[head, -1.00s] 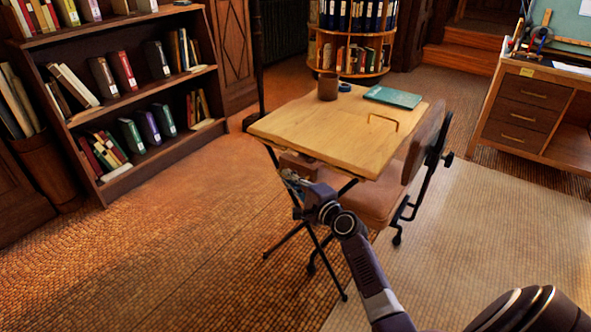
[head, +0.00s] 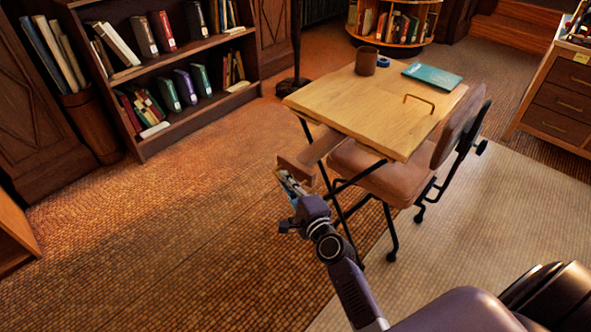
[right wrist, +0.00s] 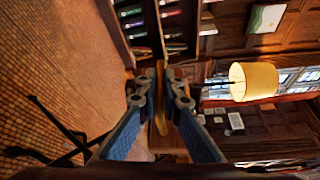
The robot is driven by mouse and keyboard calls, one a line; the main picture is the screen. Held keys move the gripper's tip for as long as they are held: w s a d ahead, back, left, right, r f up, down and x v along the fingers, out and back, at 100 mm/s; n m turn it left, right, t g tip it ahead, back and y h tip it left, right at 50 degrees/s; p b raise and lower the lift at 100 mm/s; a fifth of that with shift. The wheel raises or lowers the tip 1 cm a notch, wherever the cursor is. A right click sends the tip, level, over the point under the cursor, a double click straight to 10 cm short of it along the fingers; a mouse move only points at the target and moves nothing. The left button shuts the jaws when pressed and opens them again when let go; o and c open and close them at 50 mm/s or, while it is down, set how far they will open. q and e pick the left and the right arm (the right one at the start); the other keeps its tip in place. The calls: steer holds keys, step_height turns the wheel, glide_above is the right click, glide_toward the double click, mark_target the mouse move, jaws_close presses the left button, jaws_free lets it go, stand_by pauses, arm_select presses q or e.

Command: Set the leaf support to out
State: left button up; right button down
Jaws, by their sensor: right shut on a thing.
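The small drafting table (head: 365,115) has a pale wooden top on dark folding legs. The leaf support (head: 320,148) is a brown wooden bar with a wider end piece. It sticks out from under the table's near left edge. My right gripper (head: 286,178) is shut on its outer end. In the right wrist view a strip of the leaf support (right wrist: 160,95) shows between the two fingers (right wrist: 160,90). The inner end of the bar is hidden under the top. My left gripper is not in view.
A brown cup (head: 366,61) and a teal book (head: 432,76) lie on the tabletop, with a metal handle (head: 420,99) near its right side. A swivel chair (head: 378,172) stands close beside the table legs. The floor left of the table is clear up to the bookcase (head: 140,150).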

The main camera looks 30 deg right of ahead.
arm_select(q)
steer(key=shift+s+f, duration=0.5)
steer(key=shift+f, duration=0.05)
arm_select(e)
steer(key=shift+s+a+f, duration=0.1)
steer(key=shift+s+a, duration=0.1)
steer(key=shift+a, duration=0.25)
steer(key=shift+s+a+f, duration=0.1)
steer(key=shift+s+a, duration=0.05)
steer(key=shift+a, duration=0.25)
steer(key=c, duration=2.1)
jaws_free()
steer(key=shift+a+r, duration=0.1)
steer(key=shift+a, duration=0.05)
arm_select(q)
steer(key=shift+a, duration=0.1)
arm_select(e)
steer(key=s+r, duration=0.1)
steer(key=s, duration=1.1)
